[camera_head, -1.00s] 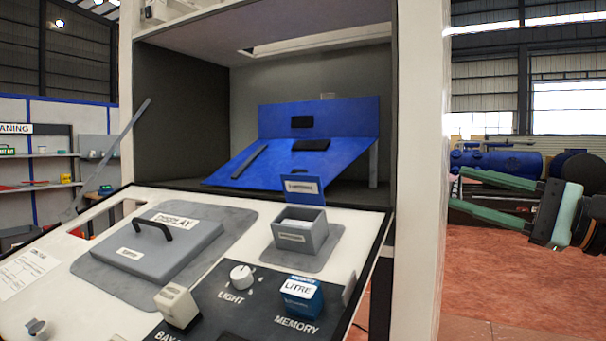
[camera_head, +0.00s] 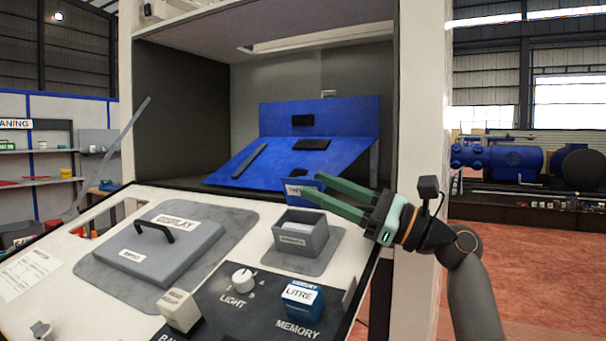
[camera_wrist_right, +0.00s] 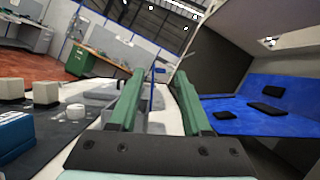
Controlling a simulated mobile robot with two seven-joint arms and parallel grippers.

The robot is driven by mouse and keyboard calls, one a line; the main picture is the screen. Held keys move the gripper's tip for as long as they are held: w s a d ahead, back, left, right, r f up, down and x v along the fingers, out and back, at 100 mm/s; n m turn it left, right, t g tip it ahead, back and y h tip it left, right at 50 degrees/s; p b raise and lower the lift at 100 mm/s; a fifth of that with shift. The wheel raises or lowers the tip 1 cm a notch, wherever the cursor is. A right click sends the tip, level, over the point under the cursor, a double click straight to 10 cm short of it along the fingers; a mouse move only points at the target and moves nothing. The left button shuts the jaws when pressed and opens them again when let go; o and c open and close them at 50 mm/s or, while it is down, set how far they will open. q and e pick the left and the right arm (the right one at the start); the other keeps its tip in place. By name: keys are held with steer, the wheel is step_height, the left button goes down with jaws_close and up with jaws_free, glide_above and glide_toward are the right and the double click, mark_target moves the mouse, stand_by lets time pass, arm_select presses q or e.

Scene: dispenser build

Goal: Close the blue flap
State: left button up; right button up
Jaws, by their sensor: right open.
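A small blue flap (camera_head: 292,187) with a white label stands upright at the back edge of an open grey box (camera_head: 298,236) on the slanted panel. My right gripper (camera_head: 311,187) reaches in from the right, with its green fingers apart and overlapping the flap in the head view. In the right wrist view, a thin blue strip (camera_wrist_right: 155,98) shows between the open fingers (camera_wrist_right: 158,76); it seems to be the flap nearly edge-on. I cannot tell whether a finger touches the flap. My left gripper is out of view.
A large blue sloped panel (camera_head: 335,157) lies inside the cabinet behind. A grey lid with a handle (camera_head: 150,246), a cream block (camera_head: 178,310), a white knob (camera_head: 243,280) and a blue LITRE block (camera_head: 302,298) are on the console. The cabinet post (camera_head: 420,120) stands at right.

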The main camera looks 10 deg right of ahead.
mark_target(309, 182)
steer(key=shift+x, duration=2.05)
steer(key=shift+c, duration=0.2)
jaws_close()
